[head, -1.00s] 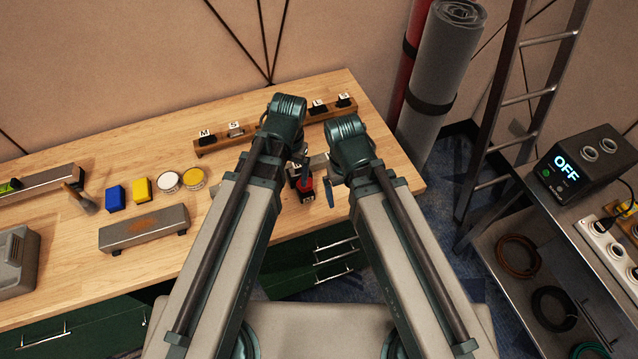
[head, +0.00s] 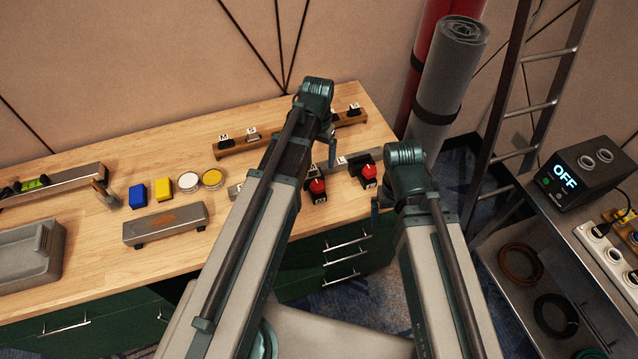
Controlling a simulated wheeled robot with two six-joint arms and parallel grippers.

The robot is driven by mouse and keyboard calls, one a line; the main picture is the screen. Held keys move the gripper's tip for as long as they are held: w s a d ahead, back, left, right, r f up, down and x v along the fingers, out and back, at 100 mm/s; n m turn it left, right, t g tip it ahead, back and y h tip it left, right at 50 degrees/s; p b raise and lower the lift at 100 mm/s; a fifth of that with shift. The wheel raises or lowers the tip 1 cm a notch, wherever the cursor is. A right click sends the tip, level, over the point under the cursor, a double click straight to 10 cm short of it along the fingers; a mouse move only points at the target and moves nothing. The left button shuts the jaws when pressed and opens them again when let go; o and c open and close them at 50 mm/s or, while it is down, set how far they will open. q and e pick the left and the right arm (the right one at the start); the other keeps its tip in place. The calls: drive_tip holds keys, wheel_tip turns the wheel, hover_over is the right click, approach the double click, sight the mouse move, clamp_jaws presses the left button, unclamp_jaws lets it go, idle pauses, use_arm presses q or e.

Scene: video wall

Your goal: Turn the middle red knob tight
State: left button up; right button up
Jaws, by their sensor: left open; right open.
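Two red knobs on dark bases show at the bench's front right: one red knob (head: 317,187) just right of my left forearm, another red knob (head: 368,171) between my arms. A pale metal strip (head: 352,164) runs behind them. My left forearm covers part of this row, so I cannot tell whether another knob is there. My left gripper (head: 331,152) is open, pointing down above and behind the nearer-left knob, apart from it in the picture. My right gripper (head: 375,212) is open, hanging to the right of and in front of the right knob. Both grippers look empty; their fingers are partly hidden.
A wooden rail (head: 240,146) with lettered tags lies at the back of the bench (head: 90,165). Blue and yellow blocks, two round tins and a grey bar (head: 165,223) stand left. A grey roll (head: 445,85), ladder and cart with an OFF display (head: 565,172) are right.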

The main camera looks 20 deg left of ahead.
sight(318, 184)
use_arm(q)
wheel_tip(318, 184, down, 13)
drive_tip(key=b, duration=1.2)
drive_tip(key=shift+r, duration=0.1)
drive_tip(key=c, duration=1.4)
